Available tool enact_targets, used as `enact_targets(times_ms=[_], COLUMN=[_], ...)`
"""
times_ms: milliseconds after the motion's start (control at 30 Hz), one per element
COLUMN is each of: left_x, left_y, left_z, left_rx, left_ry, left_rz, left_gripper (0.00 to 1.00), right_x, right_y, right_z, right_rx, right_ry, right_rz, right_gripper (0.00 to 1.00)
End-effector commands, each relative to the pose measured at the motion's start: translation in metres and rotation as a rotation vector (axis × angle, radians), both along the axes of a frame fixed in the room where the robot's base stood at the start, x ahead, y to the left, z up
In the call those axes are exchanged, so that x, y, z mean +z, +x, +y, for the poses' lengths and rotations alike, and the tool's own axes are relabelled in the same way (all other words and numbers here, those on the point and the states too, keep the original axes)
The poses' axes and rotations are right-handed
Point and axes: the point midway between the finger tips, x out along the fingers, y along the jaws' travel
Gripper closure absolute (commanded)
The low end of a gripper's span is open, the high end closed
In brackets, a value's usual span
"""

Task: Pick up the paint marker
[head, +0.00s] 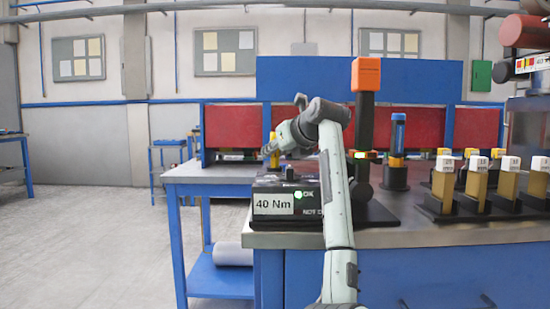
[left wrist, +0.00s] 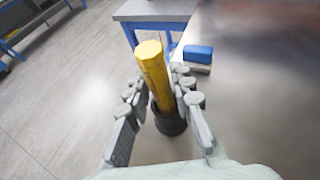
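The paint marker appears to be the yellow, many-sided stick (left wrist: 154,72) standing in a dark round holder (left wrist: 171,121) in the left wrist view. In the head view a yellow upright piece (head: 274,157) shows beside my left gripper (head: 268,148), partly hidden by it and by the black device. In the left wrist view my left gripper (left wrist: 158,92) is open, with its fingers on either side of the yellow stick. The right fingers look close to it; I cannot tell whether they touch. My right gripper is not in view.
A black device (head: 307,187) labelled 40 Nm stands at the bench's near left corner. An orange-topped post (head: 366,76), a blue-and-yellow tool (head: 397,136) and several yellow-handled pieces (head: 475,185) stand further right. A blue-and-white block (left wrist: 198,54) lies beyond the stick.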

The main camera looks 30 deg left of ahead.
Motion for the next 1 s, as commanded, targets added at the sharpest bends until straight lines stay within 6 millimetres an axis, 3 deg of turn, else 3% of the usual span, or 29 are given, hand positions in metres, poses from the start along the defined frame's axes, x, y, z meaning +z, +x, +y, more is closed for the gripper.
enact_targets(times_ms=[33, 133, 533, 633, 833, 1000], left_x=[0.000, 0.000, 0.006, 0.015, 0.047, 0.061], left_y=[0.000, 0.000, 0.000, 0.000, 0.000, -0.033], left_z=[0.000, 0.000, 0.000, 0.000, 0.000, -0.002], left_rx=[0.000, 0.000, -0.001, 0.000, -0.002, 0.001], left_ry=[0.000, 0.000, 0.000, 0.001, 0.000, -0.001], left_rz=[0.000, 0.000, -0.002, -0.003, -0.004, -0.008], left_gripper=[0.87, 1.00, 1.00, 1.00, 1.00, 1.00], right_x=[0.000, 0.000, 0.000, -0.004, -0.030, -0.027], right_y=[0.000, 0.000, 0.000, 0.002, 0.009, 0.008], right_z=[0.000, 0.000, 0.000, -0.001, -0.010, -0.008], right_rx=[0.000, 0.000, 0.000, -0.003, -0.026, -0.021], right_ry=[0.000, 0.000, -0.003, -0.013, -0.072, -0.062], right_rz=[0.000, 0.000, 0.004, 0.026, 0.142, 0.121], right_gripper=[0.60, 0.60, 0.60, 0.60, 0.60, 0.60])
